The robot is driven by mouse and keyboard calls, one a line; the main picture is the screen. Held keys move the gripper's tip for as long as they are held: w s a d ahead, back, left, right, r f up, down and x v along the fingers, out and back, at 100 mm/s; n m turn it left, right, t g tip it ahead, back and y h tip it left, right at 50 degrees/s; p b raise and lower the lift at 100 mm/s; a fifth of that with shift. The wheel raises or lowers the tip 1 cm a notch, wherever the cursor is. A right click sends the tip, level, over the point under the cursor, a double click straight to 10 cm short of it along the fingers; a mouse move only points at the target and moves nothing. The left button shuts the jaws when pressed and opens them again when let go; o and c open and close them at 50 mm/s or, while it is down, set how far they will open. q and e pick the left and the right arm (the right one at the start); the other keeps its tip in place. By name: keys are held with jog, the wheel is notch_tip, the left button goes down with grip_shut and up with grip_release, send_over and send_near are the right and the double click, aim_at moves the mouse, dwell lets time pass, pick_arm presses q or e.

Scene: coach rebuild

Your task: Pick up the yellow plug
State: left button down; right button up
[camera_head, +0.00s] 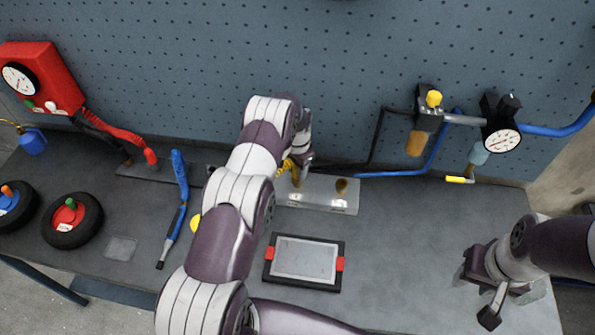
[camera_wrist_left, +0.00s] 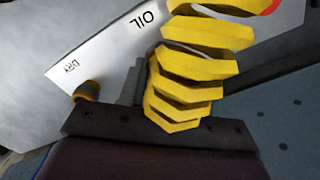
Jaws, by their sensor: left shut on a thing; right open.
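My left gripper (camera_head: 299,170) is over the metal plate at the back of the bench. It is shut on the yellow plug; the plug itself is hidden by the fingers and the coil. A yellow coiled hose (camera_wrist_left: 192,75) fills the middle of the left wrist view, and part of it shows beside the gripper in the head view (camera_head: 284,167). My right gripper (camera_head: 474,295) is open and empty at the right front of the bench.
The metal plate (camera_head: 320,200), marked OIL and DRY, has a brass fitting (camera_head: 341,186). A framed tablet (camera_head: 304,259) lies in front. Left are a blue-handled tool (camera_head: 182,205), two wheels (camera_head: 73,220) and a red gauge box (camera_head: 40,75). Regulators (camera_head: 428,115) hang right.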

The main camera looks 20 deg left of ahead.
pick_arm(q)
notch_tip(320, 180, up, 2)
jog(key=shift+w+r+b, duration=0.15)
jog(key=shift+r+b, duration=0.1)
jog(key=shift+b, duration=0.8)
jog(key=s+d+r, duration=0.5)
jog(key=d+r, duration=0.5)
jog(key=r, duration=0.2)
jog(key=shift+s+d+r+b, duration=0.2)
jog(key=shift+s+r+b, duration=0.1)
jog(key=shift+s+b, duration=0.1)
jog(key=shift+f, duration=0.1)
